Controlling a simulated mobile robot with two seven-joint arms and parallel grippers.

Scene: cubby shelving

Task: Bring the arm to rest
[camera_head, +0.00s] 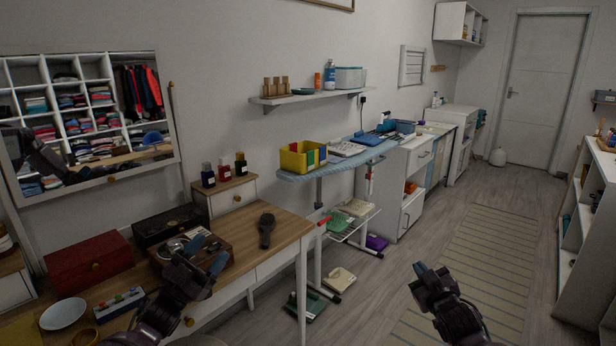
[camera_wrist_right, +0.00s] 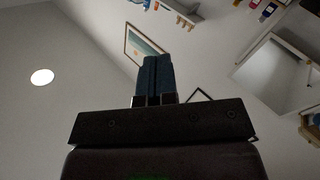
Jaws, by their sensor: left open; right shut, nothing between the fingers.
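My left gripper (camera_head: 207,262) is in the lower left of the head view, above the front edge of the wooden vanity table. Its blue-tipped fingers are apart with nothing between them. My right gripper (camera_head: 424,271) is in the lower middle right of the head view, over the open floor and clear of the furniture. In the right wrist view its two blue fingers (camera_wrist_right: 153,80) are together and empty, pointing up against the wall and ceiling.
The vanity table (camera_head: 288,234) holds a red box (camera_head: 88,262), a tray of small items, a white bowl (camera_head: 63,313) and a dark hairbrush (camera_head: 266,229). An ironing board (camera_head: 290,175) stands beyond it. White shelving (camera_head: 592,215) is at right. A striped rug (camera_head: 480,262) covers the clear aisle.

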